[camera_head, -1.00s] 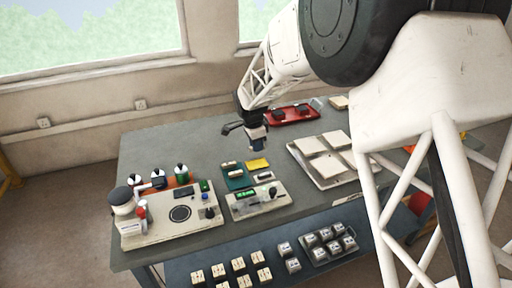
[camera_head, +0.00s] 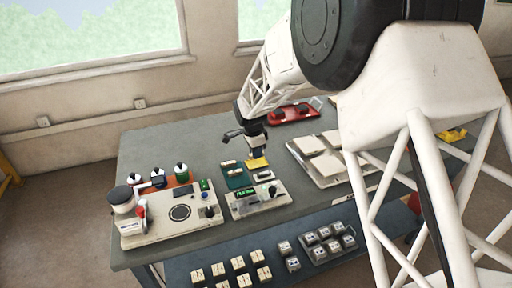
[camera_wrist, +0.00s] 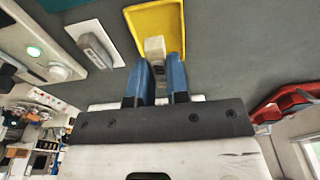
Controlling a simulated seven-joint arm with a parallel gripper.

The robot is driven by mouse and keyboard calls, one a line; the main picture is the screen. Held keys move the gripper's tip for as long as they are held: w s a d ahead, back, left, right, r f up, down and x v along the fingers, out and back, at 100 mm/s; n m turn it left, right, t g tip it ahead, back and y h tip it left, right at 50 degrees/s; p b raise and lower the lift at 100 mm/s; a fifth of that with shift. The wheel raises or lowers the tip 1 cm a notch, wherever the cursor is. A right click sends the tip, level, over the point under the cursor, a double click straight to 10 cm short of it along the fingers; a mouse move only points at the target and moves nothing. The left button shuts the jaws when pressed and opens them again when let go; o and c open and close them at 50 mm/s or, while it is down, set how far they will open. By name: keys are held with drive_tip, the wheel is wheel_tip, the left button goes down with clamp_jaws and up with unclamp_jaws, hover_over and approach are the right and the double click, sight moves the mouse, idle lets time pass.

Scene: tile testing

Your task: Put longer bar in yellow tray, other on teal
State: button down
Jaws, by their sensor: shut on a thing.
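The yellow tray (camera_head: 258,164) lies on the table beside the teal tray (camera_head: 238,183). In the wrist view, the yellow tray (camera_wrist: 171,16) is just beyond my blue fingertips. My gripper (camera_wrist: 158,66) is shut on a pale bar (camera_wrist: 154,45), whose end shows between the fingers over the yellow tray's near edge. I cannot tell if the bar touches the tray. In the head view, my gripper (camera_head: 257,155) hides part of the yellow tray, and the held bar is not clear. Small pale pieces show at the teal tray; their lengths are hard to judge.
A white plate with a grey bar (camera_wrist: 95,46) lies left of the yellow tray. A control box with a green display (camera_head: 246,193) stands in front. A red tray (camera_head: 293,113) is behind, a rack of pale tiles (camera_head: 301,164) at right. The table behind left is clear.

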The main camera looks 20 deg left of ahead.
drive_tip(key=shift+f, duration=1.25)
drive_tip(key=shift+f, duration=0.3)
idle(0.6)
drive_tip(key=c, duration=1.1)
unclamp_jaws()
drive_tip(key=shift+o, duration=1.1)
drive_tip(key=shift+r, duration=3)
